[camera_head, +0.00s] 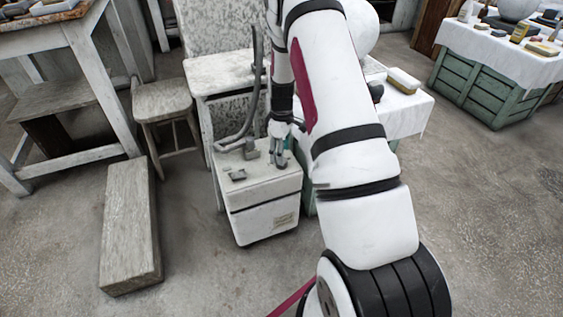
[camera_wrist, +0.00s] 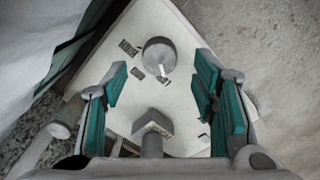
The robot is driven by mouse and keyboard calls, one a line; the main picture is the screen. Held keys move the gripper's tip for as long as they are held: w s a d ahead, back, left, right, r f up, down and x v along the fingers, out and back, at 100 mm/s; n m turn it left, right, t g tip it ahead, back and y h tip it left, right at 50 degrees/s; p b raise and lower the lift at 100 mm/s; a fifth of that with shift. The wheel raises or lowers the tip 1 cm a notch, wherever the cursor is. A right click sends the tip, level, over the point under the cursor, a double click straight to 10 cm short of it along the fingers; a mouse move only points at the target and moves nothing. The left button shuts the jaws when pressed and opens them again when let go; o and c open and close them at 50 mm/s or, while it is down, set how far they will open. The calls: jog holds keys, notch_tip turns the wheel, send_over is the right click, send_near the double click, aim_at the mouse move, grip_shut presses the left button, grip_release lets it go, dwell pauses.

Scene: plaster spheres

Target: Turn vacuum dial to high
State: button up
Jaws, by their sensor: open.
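The vacuum (camera_head: 262,222) is a white box on the floor in the head view, with a grey hose rising at its back. In the wrist view its top (camera_wrist: 180,30) carries a round grey dial (camera_wrist: 155,52) with a white pointer line toward its lower right edge. Small dark labels (camera_wrist: 130,47) sit around the dial; I cannot read them. My gripper (camera_wrist: 160,88) is open, its teal-padded fingers spread with the dial ahead between them, apart from both. In the head view my gripper (camera_head: 280,155) is low over the vacuum's top; I cannot make out the dial there.
A grey angled fitting (camera_wrist: 153,128) stands on the vacuum's top, close below the fingers. The hose (camera_head: 245,100) rises left of my arm. A stool (camera_head: 160,98) and a long block (camera_head: 130,225) stand left. A cloth-covered table (camera_head: 412,110) is right. Front floor is clear.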

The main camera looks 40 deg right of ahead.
jog(key=shift+f+b, duration=0.5)
jog(key=shift+f, duration=1.2)
jog(key=c, duration=1.2)
jog(key=shift+o, duration=0.2)
